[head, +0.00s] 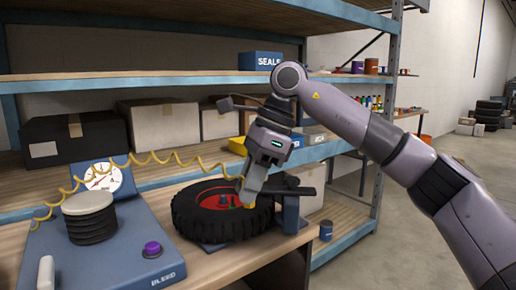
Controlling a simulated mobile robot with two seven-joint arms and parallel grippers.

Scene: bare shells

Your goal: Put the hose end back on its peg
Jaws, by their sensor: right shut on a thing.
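My right gripper (249,198) reaches down over the red-rimmed wheel (189,222) and is shut on the hose end (250,207). Only a small yellow-orange bit of the hose end shows at the fingertips, close to the wheel's hub; I cannot tell whether it touches the wheel. The yellow coiled hose (150,159) runs from the left, past the gauge, to the gripper. I cannot make out the peg for certain. My left gripper is out of view.
A blue unit marked BLEED (115,250) with a gauge (103,178), a stacked round pad (90,217) and a purple knob (152,248) stands left of the wheel. Shelves with boxes (72,138) stand behind. A blue upright (291,213) stands right of the wheel.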

